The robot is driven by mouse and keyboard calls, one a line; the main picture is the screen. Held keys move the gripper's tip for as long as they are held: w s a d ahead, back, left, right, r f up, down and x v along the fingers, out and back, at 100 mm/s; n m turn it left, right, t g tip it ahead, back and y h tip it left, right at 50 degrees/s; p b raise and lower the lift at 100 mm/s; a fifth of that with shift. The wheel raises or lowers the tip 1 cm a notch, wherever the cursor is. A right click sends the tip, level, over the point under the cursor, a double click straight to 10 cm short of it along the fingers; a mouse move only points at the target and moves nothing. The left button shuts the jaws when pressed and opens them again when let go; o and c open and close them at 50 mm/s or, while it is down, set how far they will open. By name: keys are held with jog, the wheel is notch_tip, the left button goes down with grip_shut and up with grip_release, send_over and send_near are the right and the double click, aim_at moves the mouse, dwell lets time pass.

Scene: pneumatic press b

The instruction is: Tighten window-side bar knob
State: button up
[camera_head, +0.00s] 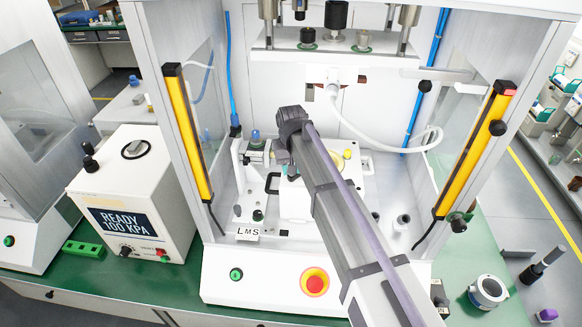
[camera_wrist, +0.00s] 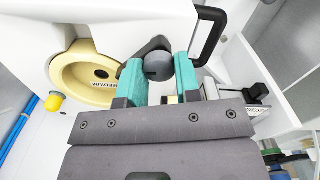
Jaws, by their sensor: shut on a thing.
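In the wrist view, a dark grey round knob (camera_wrist: 158,65) sits on a short dark bar (camera_wrist: 154,46) beside a cream ring marked MEDIUM (camera_wrist: 64,82). My gripper (camera_wrist: 160,72) has one teal finger on each side of the knob and is shut on it. In the head view, my gripper (camera_head: 286,170) is low inside the press, over the white fixture block. My own arm covers much of that block there, and the gripped knob cannot be made out. The cream ring shows partly behind my arm (camera_head: 348,155).
A black handle (camera_wrist: 208,38) rises close to the right finger. Yellow upright bars (camera_head: 189,130) and (camera_head: 473,150) flank the press opening. Press columns and tooling (camera_head: 336,15) hang above. A red stop button (camera_head: 314,282) and a pressure box (camera_head: 135,195) stand in front and left.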

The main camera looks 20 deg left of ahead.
jog(key=shift+m, duration=0.5)
jog(key=o, duration=0.9)
jog(key=shift+o, duration=0.2)
notch_tip(320, 180, up, 11)
jog(key=p, duration=1)
jog(key=shift+p, duration=0.35)
jog(key=shift+a, duration=0.1)
